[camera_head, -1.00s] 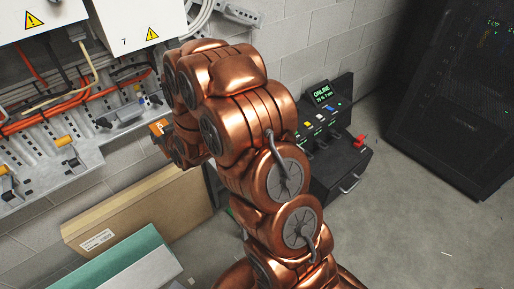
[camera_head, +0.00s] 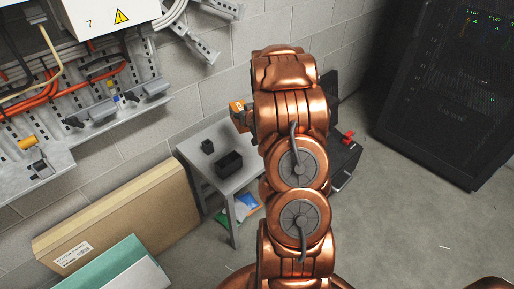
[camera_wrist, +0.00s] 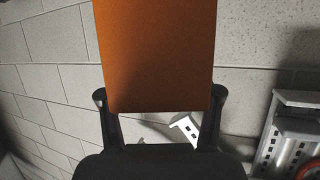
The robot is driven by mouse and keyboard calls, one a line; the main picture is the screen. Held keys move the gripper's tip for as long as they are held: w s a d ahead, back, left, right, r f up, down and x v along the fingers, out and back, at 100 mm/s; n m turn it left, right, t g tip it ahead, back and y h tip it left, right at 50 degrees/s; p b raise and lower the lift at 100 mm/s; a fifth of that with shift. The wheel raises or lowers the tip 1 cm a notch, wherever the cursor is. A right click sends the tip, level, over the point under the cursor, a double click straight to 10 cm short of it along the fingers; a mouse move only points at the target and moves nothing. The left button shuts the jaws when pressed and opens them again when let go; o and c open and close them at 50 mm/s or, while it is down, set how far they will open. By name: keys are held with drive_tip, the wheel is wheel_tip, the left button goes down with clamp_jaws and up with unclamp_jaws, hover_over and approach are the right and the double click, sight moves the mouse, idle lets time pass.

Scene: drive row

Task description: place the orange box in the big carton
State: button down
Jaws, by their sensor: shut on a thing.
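My gripper (camera_wrist: 160,98) is shut on the orange box (camera_wrist: 156,50), with one finger at each side of its lower end in the wrist view. In the head view the orange box (camera_head: 236,108) shows only in part, just left of my copper arm, which hides the rest. It is held in the air near the block wall. A long brown carton (camera_head: 125,215) with a white label stands against the wall at lower left, the largest carton in view. The held box is up and to the right of it, well apart. I cannot see the inside of the carton.
A small grey table (camera_head: 200,150) with a black open bin (camera_head: 229,165) and a small dark block (camera_head: 208,147) stands right of the carton. A teal and white box (camera_head: 115,265) lies in front of the carton. An electrical panel (camera_head: 80,110) juts out above. Grey floor is open at right.

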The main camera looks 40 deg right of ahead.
drive_tip(key=s+d+f, duration=0.2)
drive_tip(key=s+d, duration=0.1)
drive_tip(key=d, duration=0.2)
drive_tip(key=shift+m+h, duration=0.3)
drive_tip(key=shift+d+f, duration=0.1)
drive_tip(key=shift+f, duration=4.75)
drive_tip(key=shift+s+f, duration=0.1)
drive_tip(key=shift+f, duration=0.1)
drive_tip(key=shift+c, duration=1.1)
unclamp_jaws()
